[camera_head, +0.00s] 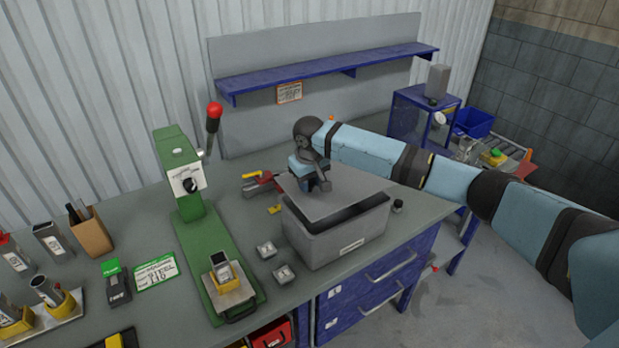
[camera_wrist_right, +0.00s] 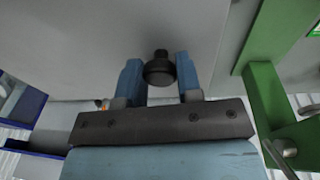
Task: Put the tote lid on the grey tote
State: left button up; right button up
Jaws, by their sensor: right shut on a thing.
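A dark strip of the tote's inside shows below the lid's front edge. My right gripper (camera_head: 318,184) is shut on the lid's knob. In the right wrist view the dark knob (camera_wrist_right: 160,72) sits between the two blue fingers, with the grey lid (camera_wrist_right: 105,40) behind it. I cannot tell whether the lid touches the rim. My left gripper is not in view.
A green press (camera_head: 191,215) with a red-knobbed lever stands left of the tote. Two small grey blocks (camera_head: 284,274) lie between them. A red clamp tool (camera_head: 262,180) lies behind the tote, and a small black knob (camera_head: 398,205) stands to its right.

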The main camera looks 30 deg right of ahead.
aim_at(310, 192)
notch_tip(310, 192, down, 5)
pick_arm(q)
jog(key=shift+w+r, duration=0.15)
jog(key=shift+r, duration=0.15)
pick_arm(e)
jog(key=shift+f, duration=0.15)
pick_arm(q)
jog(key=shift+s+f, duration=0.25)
pick_arm(e)
jog(key=shift+f, duration=0.1)
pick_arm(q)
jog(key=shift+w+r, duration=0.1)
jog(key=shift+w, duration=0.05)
pick_arm(e)
jog(key=shift+f, duration=0.2)
jog(key=shift+f, duration=0.1)
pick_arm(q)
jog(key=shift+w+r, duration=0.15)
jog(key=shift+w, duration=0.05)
pick_arm(e)
jog(key=shift+f, duration=0.2)
jog(key=o, duration=1.1)
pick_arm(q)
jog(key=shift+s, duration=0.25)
